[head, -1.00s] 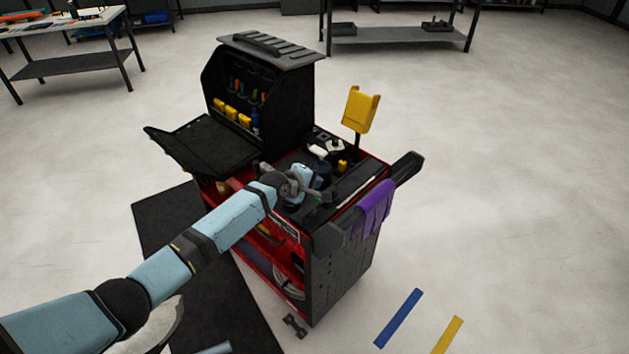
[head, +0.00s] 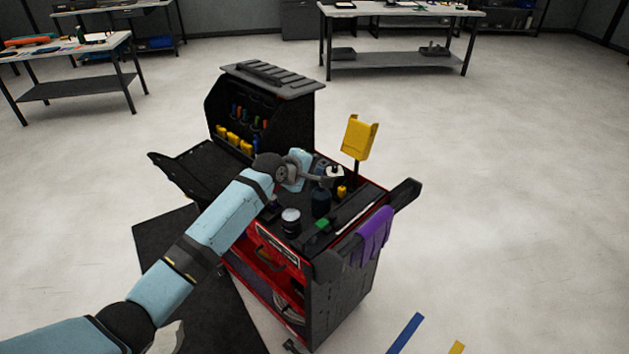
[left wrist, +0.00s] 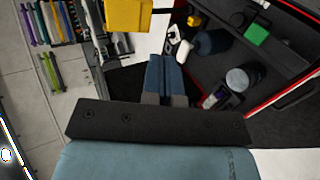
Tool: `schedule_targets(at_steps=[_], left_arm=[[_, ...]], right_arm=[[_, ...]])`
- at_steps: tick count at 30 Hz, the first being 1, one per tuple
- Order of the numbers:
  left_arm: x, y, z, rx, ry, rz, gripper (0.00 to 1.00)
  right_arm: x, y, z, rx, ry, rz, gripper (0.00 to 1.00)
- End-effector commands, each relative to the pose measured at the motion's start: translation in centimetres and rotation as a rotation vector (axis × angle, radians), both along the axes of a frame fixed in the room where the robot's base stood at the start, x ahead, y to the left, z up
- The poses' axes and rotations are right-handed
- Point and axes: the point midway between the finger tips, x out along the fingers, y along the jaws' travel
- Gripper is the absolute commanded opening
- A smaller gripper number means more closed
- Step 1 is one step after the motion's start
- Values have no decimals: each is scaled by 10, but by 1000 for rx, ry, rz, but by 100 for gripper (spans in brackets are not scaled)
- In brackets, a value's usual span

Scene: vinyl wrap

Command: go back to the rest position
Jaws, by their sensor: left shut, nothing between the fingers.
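My left arm reaches in from the left in the head view, over the red and black tool cart (head: 345,285). My left gripper (head: 322,179) is above the back part of the cart top, partly hidden by its own wrist. In the left wrist view its two blue fingers (left wrist: 164,76) are together with nothing between them. Below them show a dark bottle (left wrist: 210,43), a jar with a pale lid (left wrist: 238,79) and a green block (left wrist: 256,34) on the cart top. My right gripper is in neither view.
The cart's open black cabinet (head: 262,105) stands behind my forearm. A yellow holder (head: 358,137) rises on a post at the cart's back right. A purple cloth (head: 374,235) hangs over the side. Workbenches (head: 395,10) stand far back.

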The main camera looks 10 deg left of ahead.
Motion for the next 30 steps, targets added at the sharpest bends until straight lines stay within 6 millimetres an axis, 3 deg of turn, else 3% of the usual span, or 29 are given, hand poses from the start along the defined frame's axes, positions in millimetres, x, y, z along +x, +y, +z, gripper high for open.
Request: schedule_targets(at_steps=[13, 17, 20, 23, 30], left_arm=[[0, 0, 1, 1, 1, 0, 0], [-11, 1, -14, 20, -11, -12, 0], [-35, 2, -44, 75, -48, -41, 0], [-73, 7, -82, 163, -109, -83, 0], [-181, 27, -157, 425, -267, -185, 0]], right_arm=[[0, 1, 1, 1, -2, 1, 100], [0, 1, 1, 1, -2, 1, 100], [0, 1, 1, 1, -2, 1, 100], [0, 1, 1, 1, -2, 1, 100], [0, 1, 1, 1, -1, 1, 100]])
